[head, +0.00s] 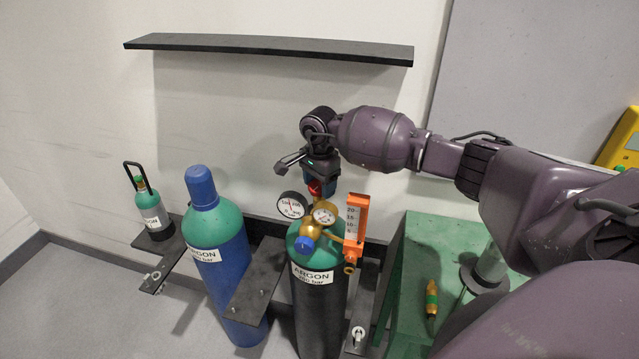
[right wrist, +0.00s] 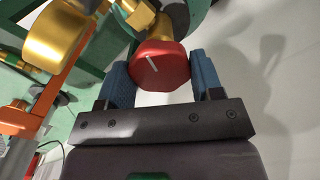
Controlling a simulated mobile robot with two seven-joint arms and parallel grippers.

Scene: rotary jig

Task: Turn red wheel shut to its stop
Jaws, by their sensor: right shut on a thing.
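The red wheel (head: 315,188) sits on top of the argon cylinder with the green shoulder (head: 298,252), mostly hidden by my right gripper (head: 321,184) in the head view. In the right wrist view the red wheel (right wrist: 162,72) is many-sided, with a short white line on its face. The blue finger pads of my right gripper (right wrist: 161,80) stand on either side of it, shut on it. Whether the wheel is at its stop cannot be seen. My left gripper is not in view.
A brass regulator with a gauge (head: 324,213), a second gauge (head: 291,205) and an orange flowmeter (head: 356,222) crowd the valve. A blue capped cylinder (head: 215,245) stands left. A dark shelf (head: 270,47) is above. A green bench (head: 412,262) is at right.

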